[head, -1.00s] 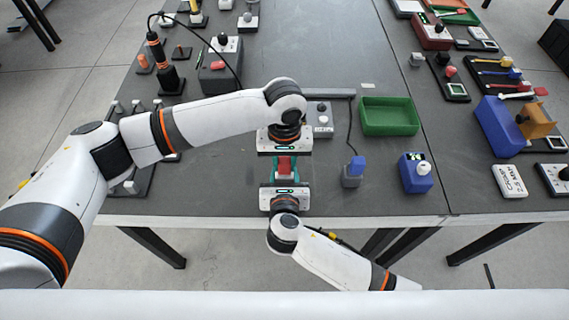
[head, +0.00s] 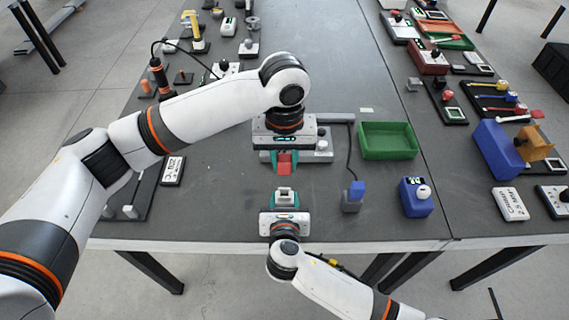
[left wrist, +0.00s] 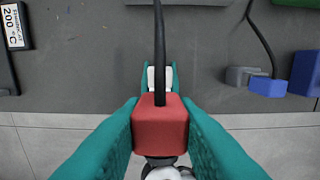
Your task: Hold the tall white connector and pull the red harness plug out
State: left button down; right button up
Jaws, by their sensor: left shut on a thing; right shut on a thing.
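The red harness plug (head: 285,162) is in the jaws of my left gripper (head: 284,167), which is shut on it. In the left wrist view the red plug (left wrist: 161,122) sits between the teal fingers, with a black cable running up from it. The tall white connector (head: 285,194) is held by my right gripper (head: 285,200), which is shut on it near the table's front edge. In the head view a clear gap of table shows between plug and connector. The connector also shows in the left wrist view (left wrist: 160,77), beyond the plug and partly hidden by it.
A blue plug in a grey holder (head: 354,195) stands to the right of the connector, with a cable running back. A green tray (head: 388,140) and a blue box with a white knob (head: 416,197) are further right. The table left of the connector is clear.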

jog(key=o, duration=1.1)
